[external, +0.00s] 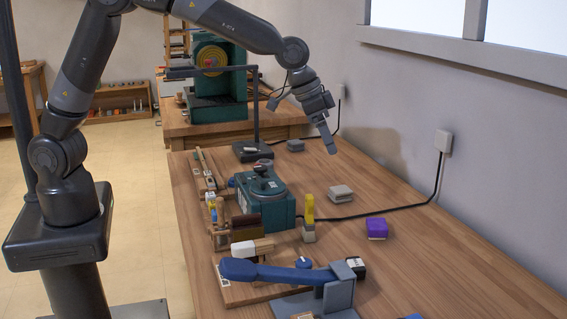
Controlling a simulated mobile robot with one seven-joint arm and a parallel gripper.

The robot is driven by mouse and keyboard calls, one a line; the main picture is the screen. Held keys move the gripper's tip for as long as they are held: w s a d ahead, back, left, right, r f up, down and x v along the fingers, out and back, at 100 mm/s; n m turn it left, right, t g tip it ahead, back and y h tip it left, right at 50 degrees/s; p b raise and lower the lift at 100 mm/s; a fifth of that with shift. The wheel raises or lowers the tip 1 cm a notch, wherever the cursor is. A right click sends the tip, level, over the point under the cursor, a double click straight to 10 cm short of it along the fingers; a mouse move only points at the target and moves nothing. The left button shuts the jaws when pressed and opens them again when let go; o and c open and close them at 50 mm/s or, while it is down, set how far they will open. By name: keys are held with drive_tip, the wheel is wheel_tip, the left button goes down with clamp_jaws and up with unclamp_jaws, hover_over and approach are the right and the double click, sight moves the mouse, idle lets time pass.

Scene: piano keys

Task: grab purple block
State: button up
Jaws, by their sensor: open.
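The purple block (376,228) lies on the right part of the wooden workbench, with a lighter band along its lower edge. My gripper (330,147) is in the air above the bench, up and to the left of the purple block in the picture and clearly apart from it. Its fingers point down. They look close together from this side, but the jaws are open and nothing shows between them.
A teal machine (265,197) stands on the workbench (440,270) with wooden tools to its left. A grey block (340,194) and a yellow-topped piece (309,215) lie nearby. A blue-handled tool (275,272) is at the front. A black cable (415,205) runs behind the purple block.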

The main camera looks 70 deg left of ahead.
approach(376, 223)
drive_tip(key=f, duration=0.1)
drive_tip(key=w+f+m, duration=0.1)
drive_tip(key=f, duration=0.1)
drive_tip(key=shift+w+f+g, duration=0.15)
drive_tip(key=shift+w+g, duration=0.05)
drive_tip(key=shift+g, duration=0.1)
drive_tip(key=shift+d+x, duration=0.1)
drive_tip(key=shift+x, duration=1.35)
drive_tip(key=shift+d+x, duration=0.15)
drive_tip(key=shift+x, duration=1.3)
drive_tip(key=shift+w, duration=0.1)
drive_tip(key=shift+c, duration=0.4)
drive_tip(key=c, duration=1)
